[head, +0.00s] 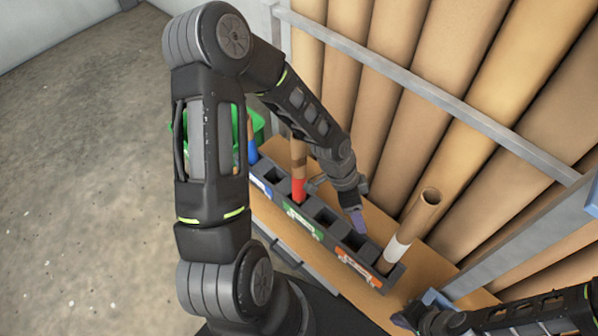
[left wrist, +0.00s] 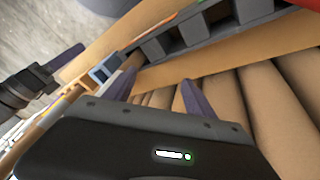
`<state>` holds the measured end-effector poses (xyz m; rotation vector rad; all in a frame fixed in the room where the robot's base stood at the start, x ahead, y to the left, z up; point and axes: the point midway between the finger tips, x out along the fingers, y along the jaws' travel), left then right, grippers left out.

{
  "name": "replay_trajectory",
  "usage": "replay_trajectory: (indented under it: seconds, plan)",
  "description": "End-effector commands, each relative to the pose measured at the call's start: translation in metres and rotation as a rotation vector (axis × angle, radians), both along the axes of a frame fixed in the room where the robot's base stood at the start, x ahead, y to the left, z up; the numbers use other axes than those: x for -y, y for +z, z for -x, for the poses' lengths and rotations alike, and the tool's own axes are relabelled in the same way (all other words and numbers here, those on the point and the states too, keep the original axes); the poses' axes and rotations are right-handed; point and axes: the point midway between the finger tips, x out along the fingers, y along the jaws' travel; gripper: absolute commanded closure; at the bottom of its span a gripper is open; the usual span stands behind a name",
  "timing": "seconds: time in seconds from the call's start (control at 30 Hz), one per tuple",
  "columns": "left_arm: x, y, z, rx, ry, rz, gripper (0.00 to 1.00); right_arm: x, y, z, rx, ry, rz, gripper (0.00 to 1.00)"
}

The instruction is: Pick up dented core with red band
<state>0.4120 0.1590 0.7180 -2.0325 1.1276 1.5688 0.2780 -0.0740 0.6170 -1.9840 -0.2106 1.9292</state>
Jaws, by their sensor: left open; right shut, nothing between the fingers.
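The core with the red band (head: 299,185) stands upright in a slot of the dark rack (head: 325,217) in the head view. It is brown above the band, with a darker patch; I cannot make out a dent clearly. My left gripper (head: 357,222) is just right of it, over the rack's empty slots, apart from the core. Its two purple fingers are spread and empty in the left wrist view (left wrist: 158,92). A bit of red (left wrist: 314,3) shows at that view's top right corner. My right gripper (head: 415,312) is shut and empty at the lower right, near the shelf's edge.
A core with a white band (head: 397,252) stands at the rack's right end. A blue-banded core (head: 252,150) stands at its left end, near a green bin (head: 257,122). Large brown rolls (head: 450,100) stand behind a grey rail (head: 430,92). Open floor lies left.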

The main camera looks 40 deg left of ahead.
Motion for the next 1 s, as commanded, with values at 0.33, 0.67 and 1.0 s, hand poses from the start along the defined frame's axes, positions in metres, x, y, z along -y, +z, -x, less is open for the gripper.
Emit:
replay_trajectory:
  seconds: [0.33,0.67,1.0]
  plan:
    - [-0.192,0.171,-0.018,0.099,-0.749,-0.381,0.36,0.001,0.041,0.002,-0.007,-0.001,0.003,1.0]
    - [-0.203,0.181,-0.014,0.084,-0.809,-0.404,0.36,0.001,0.04,0.002,-0.008,0.0,0.003,1.0]
    - [-0.202,0.156,-0.014,0.083,-0.808,-0.401,0.36,0.001,0.04,0.002,-0.008,0.0,0.003,1.0]
